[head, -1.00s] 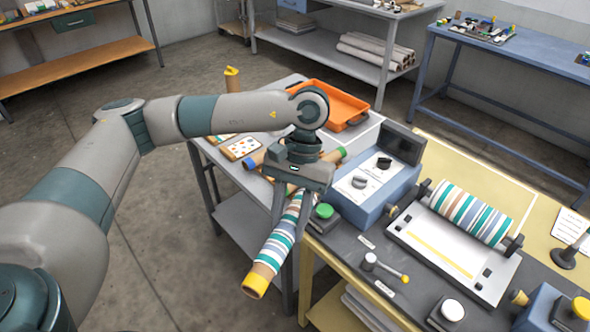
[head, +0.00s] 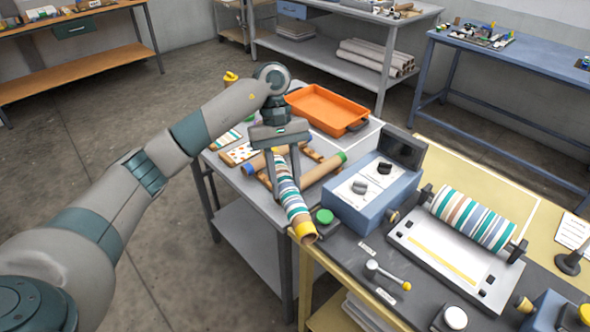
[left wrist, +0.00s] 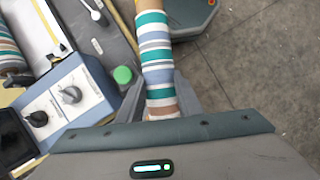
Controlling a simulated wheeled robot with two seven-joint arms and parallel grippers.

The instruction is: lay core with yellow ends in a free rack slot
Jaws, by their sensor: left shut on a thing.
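My left gripper (head: 286,184) is shut on a striped core (head: 289,196) with a yellow end (head: 304,231). The core is tilted in the head view, its yellow end toward the viewer, beside the blue control box. Its far end is hidden behind the gripper. In the left wrist view the core (left wrist: 154,55) runs up between the fingers. A wooden rack (head: 316,155) lies behind it on the grey table. It holds a core with blue ends (head: 258,163) and a core with a green end (head: 324,170). The held core partly covers the rack, so its free slots are hard to see.
An orange tray (head: 327,107) stands behind the rack. Sample cards (head: 240,153) and a yellow-topped post (head: 231,78) are at left.

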